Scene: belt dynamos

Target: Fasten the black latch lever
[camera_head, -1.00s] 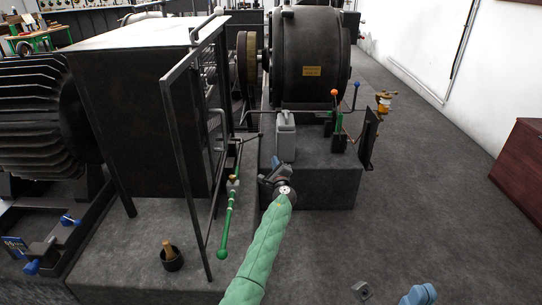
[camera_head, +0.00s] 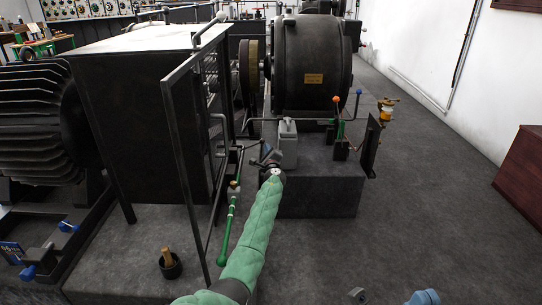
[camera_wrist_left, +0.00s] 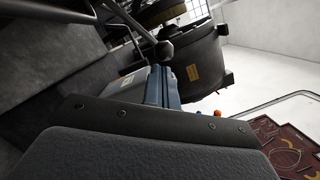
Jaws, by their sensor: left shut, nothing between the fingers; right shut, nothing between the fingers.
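The black latch lever (camera_wrist_left: 140,28) is a dark bar with a round ball knob at its end in the left wrist view. In the head view it is a thin bar (camera_head: 249,145) beside the mesh gate, with its end just above my gripper. My left gripper (camera_head: 271,157), on the green-sleeved arm, is shut and empty. Its blue-grey fingertips (camera_wrist_left: 161,75) are right beside the knob; I cannot tell whether they touch. My right gripper (camera_head: 357,295) seems to be the small grey part at the bottom edge, shut and mostly cut off.
A green-handled lever (camera_head: 228,225) stands left of my left arm. The mesh gate and dark cabinet (camera_head: 140,110) are at left. Floor (camera_head: 430,190) at right is clear.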

